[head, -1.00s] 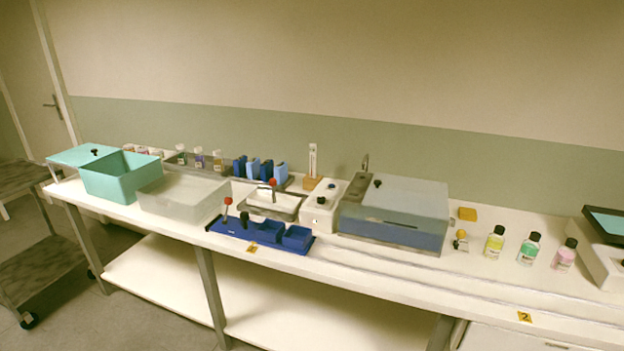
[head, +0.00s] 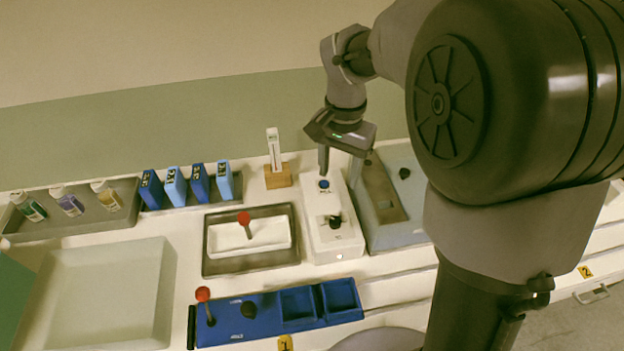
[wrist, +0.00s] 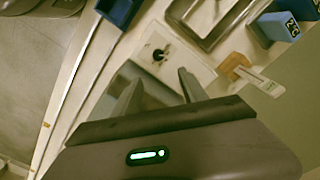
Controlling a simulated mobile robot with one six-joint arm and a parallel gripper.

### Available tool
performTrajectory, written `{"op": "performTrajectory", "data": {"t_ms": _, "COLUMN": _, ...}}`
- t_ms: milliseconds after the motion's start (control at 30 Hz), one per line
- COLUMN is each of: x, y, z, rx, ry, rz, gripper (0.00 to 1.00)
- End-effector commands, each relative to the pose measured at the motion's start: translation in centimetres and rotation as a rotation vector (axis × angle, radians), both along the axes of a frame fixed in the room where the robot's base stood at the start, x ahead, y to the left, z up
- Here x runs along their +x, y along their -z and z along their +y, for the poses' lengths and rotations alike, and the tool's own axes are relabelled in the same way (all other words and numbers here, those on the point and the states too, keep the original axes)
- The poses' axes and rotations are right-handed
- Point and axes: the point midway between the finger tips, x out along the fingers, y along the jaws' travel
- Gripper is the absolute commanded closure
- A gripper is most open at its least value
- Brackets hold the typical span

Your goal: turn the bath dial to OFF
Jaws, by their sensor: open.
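A white control box (head: 345,242) stands on the bench, with a blue round button (head: 324,184) at its back and a black dial knob (head: 335,221) on a plate nearer the front. The dial knob also shows in the wrist view (wrist: 158,55), ahead of the fingers. Markings around the dial are too small to read, so its setting cannot be told. My gripper (head: 340,174) is open and empty, pointing down over the back part of the box, behind the dial. In the wrist view my gripper (wrist: 160,88) has its two fingers apart with nothing between them.
Right of the box is the grey lidded bath (head: 398,222), partly hidden by my arm. Left is a grey tray (head: 222,267) with a red-knobbed handle. In front lies a blue rack (head: 262,318) with a red-topped lever. A wooden thermometer stand (head: 278,178) is behind.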

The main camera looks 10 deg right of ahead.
Motion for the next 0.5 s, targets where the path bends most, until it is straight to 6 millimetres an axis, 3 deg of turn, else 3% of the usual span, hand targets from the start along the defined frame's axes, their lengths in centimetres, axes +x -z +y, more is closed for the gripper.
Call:
{"op": "performTrajectory", "data": {"t_ms": 300, "x": -0.1, "y": 9.8, "z": 0.0, "rx": 0.000, "ry": -0.001, "rz": 0.004, "gripper": 0.50}}
{"op": "performTrajectory", "data": {"t_ms": 500, "x": -0.1, "y": 14.7, "z": 0.0, "rx": 0.001, "ry": -0.001, "rz": 0.003, "gripper": 0.50}}
